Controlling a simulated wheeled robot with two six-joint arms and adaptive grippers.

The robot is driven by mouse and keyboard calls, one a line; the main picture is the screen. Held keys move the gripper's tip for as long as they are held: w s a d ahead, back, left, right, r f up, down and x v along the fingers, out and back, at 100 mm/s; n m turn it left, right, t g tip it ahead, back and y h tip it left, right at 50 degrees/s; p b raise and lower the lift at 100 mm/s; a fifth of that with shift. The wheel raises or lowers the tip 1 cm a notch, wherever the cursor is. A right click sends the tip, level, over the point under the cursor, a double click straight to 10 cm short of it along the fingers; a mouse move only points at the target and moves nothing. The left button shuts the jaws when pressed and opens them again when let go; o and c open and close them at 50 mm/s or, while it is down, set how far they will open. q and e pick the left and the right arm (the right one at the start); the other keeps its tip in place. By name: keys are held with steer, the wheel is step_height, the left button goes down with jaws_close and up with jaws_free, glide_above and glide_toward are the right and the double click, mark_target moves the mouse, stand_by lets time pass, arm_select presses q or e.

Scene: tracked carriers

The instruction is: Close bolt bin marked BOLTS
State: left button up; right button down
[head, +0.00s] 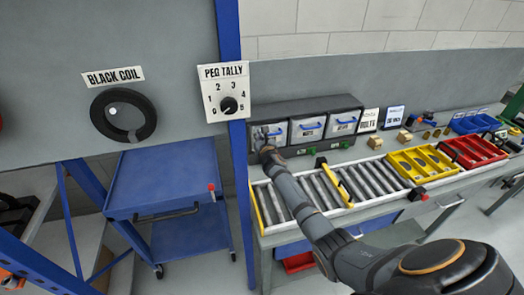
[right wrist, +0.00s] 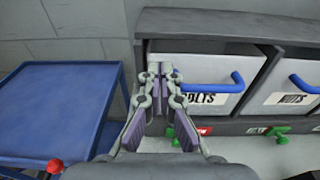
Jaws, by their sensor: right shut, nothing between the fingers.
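The BOLTS bin (right wrist: 222,73) is the leftmost of three pale-fronted bins in a dark cabinet (right wrist: 225,24). It has a blue handle (right wrist: 215,84) and a BOLTS label (right wrist: 207,99), partly hidden by my fingers. A dark gap shows above its front; how far it stands out is hard to tell. In the head view its front (head: 277,132) is partly covered by my right gripper (head: 264,138). My right gripper (right wrist: 160,72) is shut and empty, its fingertips in front of the bin's left part; contact cannot be told. My left gripper is not in view.
The NUTS bin (right wrist: 292,92) is just right of BOLTS. Green and red pieces sit below the bins. A roller conveyor (head: 372,180) with yellow (head: 424,163) and red trays (head: 473,151) runs in front. A blue cart (head: 165,180) stands left, beyond a blue post (head: 229,50).

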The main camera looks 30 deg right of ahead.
steer(key=shift+w+d+r, duration=0.15)
steer(key=shift+w+r, duration=0.05)
steer(key=shift+w, duration=0.5)
steer(key=shift+w+d+r, duration=0.15)
steer(key=shift+w+r, duration=0.05)
steer(key=shift+w, duration=0.45)
steer(key=shift+r, duration=0.1)
steer(key=shift+d, duration=0.1)
